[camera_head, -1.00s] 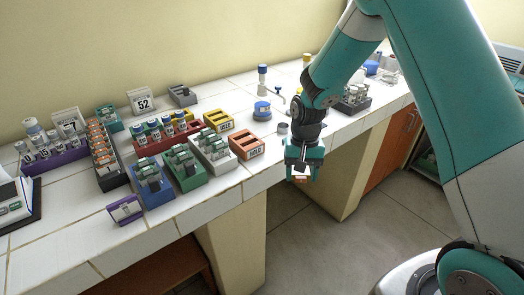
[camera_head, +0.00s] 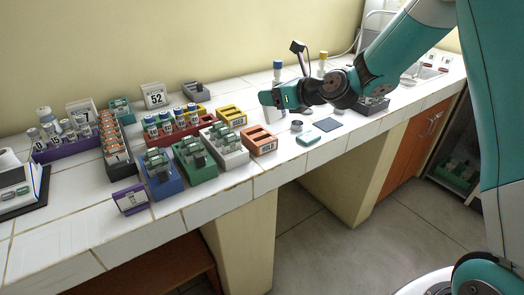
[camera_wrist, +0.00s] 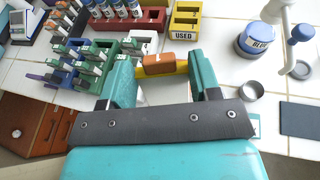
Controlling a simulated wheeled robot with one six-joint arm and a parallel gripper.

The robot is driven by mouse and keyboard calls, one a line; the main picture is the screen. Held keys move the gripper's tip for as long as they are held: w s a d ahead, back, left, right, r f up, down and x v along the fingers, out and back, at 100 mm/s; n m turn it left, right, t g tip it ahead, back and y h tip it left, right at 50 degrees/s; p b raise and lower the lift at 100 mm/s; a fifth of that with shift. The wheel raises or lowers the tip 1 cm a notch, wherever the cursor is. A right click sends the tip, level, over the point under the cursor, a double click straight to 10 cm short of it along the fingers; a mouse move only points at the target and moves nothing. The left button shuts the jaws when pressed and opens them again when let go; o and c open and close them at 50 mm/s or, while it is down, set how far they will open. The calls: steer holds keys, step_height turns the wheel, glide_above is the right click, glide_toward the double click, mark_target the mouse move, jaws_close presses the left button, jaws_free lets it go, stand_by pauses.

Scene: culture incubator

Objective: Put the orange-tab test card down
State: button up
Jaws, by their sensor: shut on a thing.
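My gripper (camera_head: 265,97) is above the counter (camera_head: 232,90), toward its back, pointing left in the head view. In the wrist view its teal fingers (camera_wrist: 160,78) are closed in around the orange-tab test card (camera_wrist: 158,63). A dark flat pad (camera_head: 329,124) lies on the counter to the right, below the gripper. It also shows in the wrist view (camera_wrist: 300,118).
Blue (camera_head: 165,184), green (camera_head: 194,168), white (camera_head: 226,155) and orange (camera_head: 260,141) racks stand along the front. A yellow USED rack (camera_wrist: 183,20) is behind. A metal cup (camera_head: 297,125), a teal-edged flat item (camera_head: 308,138) and a blue-lidded jar (camera_wrist: 257,40) are near the pad.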

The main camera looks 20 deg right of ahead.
steer(key=r+m+t, duration=0.1)
steer(key=r, duration=0.1)
steer(key=w+a+r+m+t+h+b, duration=0.1)
steer(key=r+t, duration=0.1)
steer(key=r, duration=0.1)
steer(key=r+m+t+h, duration=0.1)
steer(key=r+t, duration=0.1)
steer(key=r, duration=0.1)
steer(key=shift+w+a+r, duration=0.15)
steer(key=shift+w+a, duration=0.1)
steer(key=shift+w, duration=0.1)
step_height(320, 180, down, 19)
steer(key=b, duration=0.8)
steer(key=shift+f, duration=0.2)
steer(key=o, duration=1)
